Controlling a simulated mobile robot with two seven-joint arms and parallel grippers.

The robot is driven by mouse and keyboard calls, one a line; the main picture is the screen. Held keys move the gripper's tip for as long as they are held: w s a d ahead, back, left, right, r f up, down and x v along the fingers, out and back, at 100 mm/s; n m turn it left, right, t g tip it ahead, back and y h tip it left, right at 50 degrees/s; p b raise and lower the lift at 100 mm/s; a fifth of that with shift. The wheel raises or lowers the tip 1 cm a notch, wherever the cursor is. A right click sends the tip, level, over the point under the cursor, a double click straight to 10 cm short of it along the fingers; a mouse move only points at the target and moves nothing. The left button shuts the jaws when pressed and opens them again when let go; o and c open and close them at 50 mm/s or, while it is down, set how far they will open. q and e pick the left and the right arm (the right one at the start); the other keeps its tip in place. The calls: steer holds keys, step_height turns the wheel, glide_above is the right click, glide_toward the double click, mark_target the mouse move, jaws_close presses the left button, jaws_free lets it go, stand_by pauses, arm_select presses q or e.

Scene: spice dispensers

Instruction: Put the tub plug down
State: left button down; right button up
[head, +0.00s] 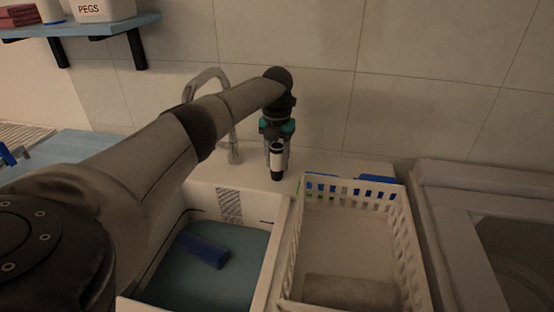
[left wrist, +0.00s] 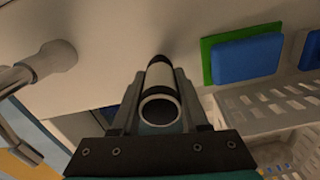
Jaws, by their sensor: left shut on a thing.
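My left gripper (head: 278,158) points down over the pale ledge behind the sink tub. It is shut on a short black-and-white cylinder, the tub plug (head: 276,172). In the left wrist view the plug (left wrist: 161,76) sits between the two fingers, with its hollow round end facing the camera and a black band at its far end. The plug's lower end is at or just above the ledge (head: 252,178); I cannot tell whether it touches. My right gripper is not in view.
A tap (head: 234,153) stands just left of the gripper. The sink tub holds blue-green water (head: 225,275) and a blue roll (head: 202,250). A white basket (head: 407,250) with a rolled cloth (head: 350,292) is to the right. A blue sponge on green (left wrist: 246,57) lies near the plug.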

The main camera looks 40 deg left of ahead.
arm_select(q)
steer(key=shift+c, duration=2.1)
jaws_free()
steer(key=shift+f, duration=0.1)
step_height(320, 180, up, 12)
steer(key=shift+r+p, duration=0.2)
steer(key=shift+p, duration=0.85)
